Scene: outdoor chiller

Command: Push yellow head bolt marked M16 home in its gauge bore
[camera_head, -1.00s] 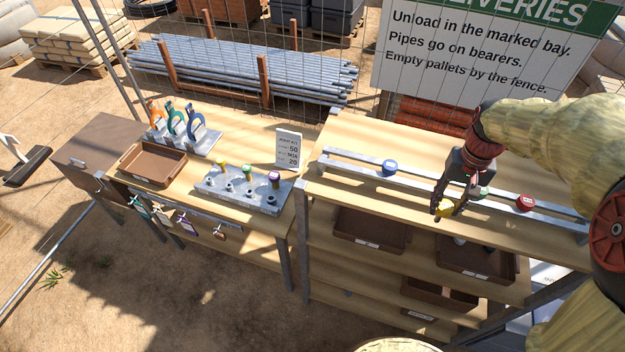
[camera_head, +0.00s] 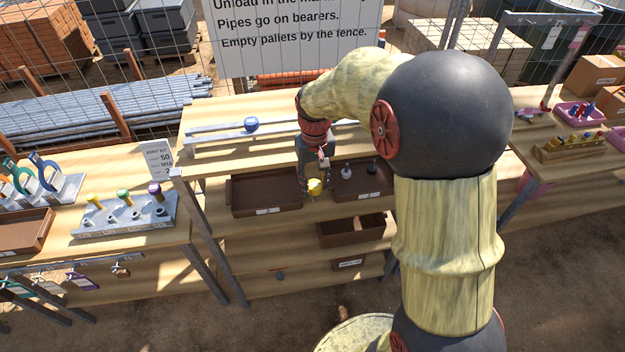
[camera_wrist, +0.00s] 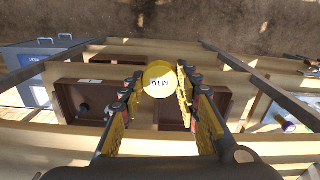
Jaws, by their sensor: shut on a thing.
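My gripper (camera_head: 312,186) is shut on a yellow-headed bolt (camera_head: 315,187), held in front of the shelf unit. In the wrist view the round yellow head (camera_wrist: 159,79) sits between the fingertips (camera_wrist: 158,92) with its lettering facing the camera; it looks like M16. The shank is hidden behind the head. The grey gauge block (camera_head: 100,232) stands on the left bench, well to the left of my gripper. Yellow, green and purple heads stand up along its back row, and bores show in front of them.
A card (camera_head: 157,158) stands behind the gauge block. A rail with a blue-topped piece (camera_head: 251,124) crosses the shelf top. Brown bins (camera_head: 267,190) sit on the shelf below. A brown tray (camera_head: 22,232) lies left of the block. Bench posts stand between gripper and block.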

